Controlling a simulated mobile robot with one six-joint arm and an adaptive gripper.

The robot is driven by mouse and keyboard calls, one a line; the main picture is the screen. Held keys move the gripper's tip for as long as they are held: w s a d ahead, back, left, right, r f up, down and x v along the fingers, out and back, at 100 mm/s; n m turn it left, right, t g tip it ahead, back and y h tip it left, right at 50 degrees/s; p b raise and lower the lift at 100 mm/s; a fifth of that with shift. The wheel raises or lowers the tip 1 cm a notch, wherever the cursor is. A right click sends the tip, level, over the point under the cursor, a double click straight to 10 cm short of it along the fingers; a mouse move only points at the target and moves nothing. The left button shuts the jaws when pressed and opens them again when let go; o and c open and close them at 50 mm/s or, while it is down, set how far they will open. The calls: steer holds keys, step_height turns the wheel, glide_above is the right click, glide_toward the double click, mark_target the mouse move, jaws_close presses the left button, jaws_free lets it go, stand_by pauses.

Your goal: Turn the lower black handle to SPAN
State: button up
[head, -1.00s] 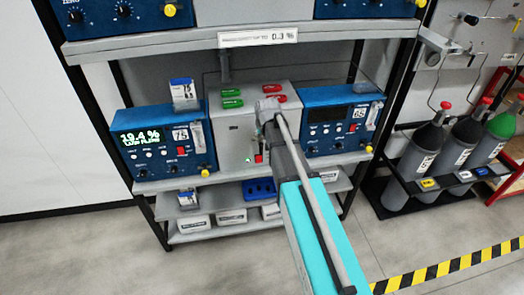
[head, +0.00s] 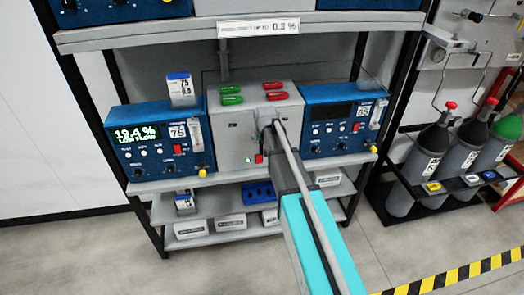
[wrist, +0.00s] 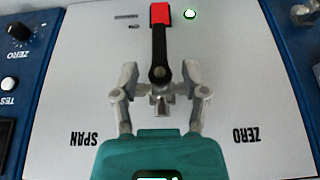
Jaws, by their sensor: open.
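The lower black handle (wrist: 158,45) has a red end. It is on the light grey panel (head: 228,140) between the two blue analysers. In the wrist view it points straight up from its pivot, midway between the upside-down words SPAN (wrist: 84,139) on the left and ZERO (wrist: 246,135) on the right. In the head view its red tip (head: 259,159) shows low on the panel; my arm hides the rest. My gripper (wrist: 160,75) is open, with one finger on each side of the handle's pivot end and gaps visible on both sides.
Blue analysers stand left (head: 155,140) and right (head: 340,120) of the panel; the left display reads 19.4 % and LOW FLOW. Green and red handles sit on the panel's top. A shelf (head: 180,38) overhangs above.

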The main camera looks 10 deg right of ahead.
mark_target(262, 145)
steer(key=shift+b+x, duration=1.15)
steer(key=shift+x, duration=0.45)
jaws_close()
